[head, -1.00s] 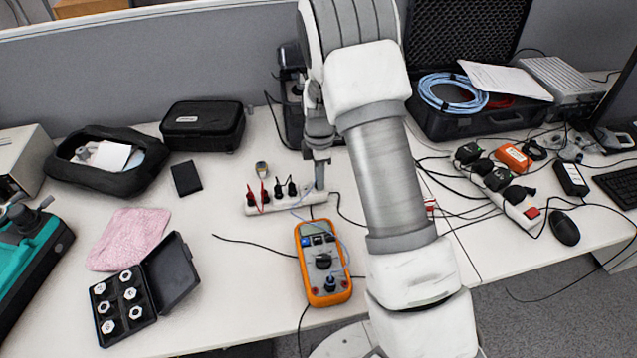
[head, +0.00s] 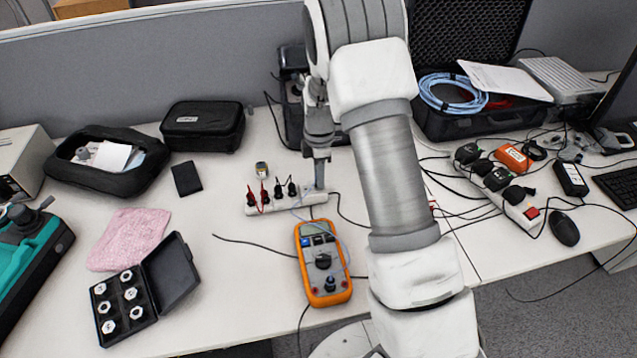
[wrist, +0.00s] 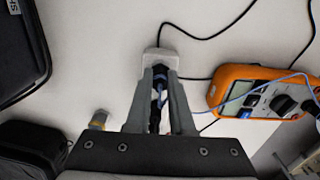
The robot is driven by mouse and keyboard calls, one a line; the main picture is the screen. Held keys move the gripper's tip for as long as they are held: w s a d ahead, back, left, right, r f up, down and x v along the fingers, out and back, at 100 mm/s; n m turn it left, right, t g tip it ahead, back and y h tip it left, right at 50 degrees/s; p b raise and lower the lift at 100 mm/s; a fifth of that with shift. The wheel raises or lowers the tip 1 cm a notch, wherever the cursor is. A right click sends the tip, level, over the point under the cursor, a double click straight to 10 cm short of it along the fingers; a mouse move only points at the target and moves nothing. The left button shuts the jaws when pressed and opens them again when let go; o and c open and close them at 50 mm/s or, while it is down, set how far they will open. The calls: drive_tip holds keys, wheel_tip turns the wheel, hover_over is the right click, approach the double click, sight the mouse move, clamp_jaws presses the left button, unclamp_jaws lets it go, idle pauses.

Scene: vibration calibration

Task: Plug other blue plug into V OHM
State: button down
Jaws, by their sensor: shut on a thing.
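The orange multimeter (head: 322,284) lies face up on the desk, right and front of the white strip (head: 258,211). It also shows at the right in the wrist view (wrist: 232,78). A dark knob-like plug with a blue part stands at its front end; the V OHM label is too small to read. My gripper (wrist: 160,75) points down at the strip's right end (head: 320,184). Its fingers are shut on a blue plug (wrist: 159,84), mostly hidden between them. A thin blue lead (wrist: 270,82) crosses the multimeter. I cannot tell whether the held plug touches the strip.
Red and black plugs (head: 280,190) stand in the strip left of my gripper. Black cables lie around the strip and multimeter. A black case (head: 203,126) is at the back left.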

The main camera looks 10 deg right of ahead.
drive_tip(key=shift+r, duration=0.45)
idle(0.6)
drive_tip(key=shift+r+p, duration=1.2)
drive_tip(key=shift+r, duration=0.5)
drive_tip(key=s+b, duration=0.1)
drive_tip(key=s, duration=0.7)
drive_tip(key=s+b, duration=0.1)
drive_tip(key=s, duration=0.7)
drive_tip(key=s+b, duration=0.1)
drive_tip(key=s, duration=0.7)
drive_tip(key=shift+s+a+r, duration=0.15)
drive_tip(key=shift+s+a, duration=0.1)
drive_tip(key=shift+a, duration=0.1)
drive_tip(key=shift+s+b, duration=0.25)
drive_tip(key=shift+b, duration=1.5)
drive_tip(key=b, duration=0.3)
drive_tip(key=shift+s, duration=0.35)
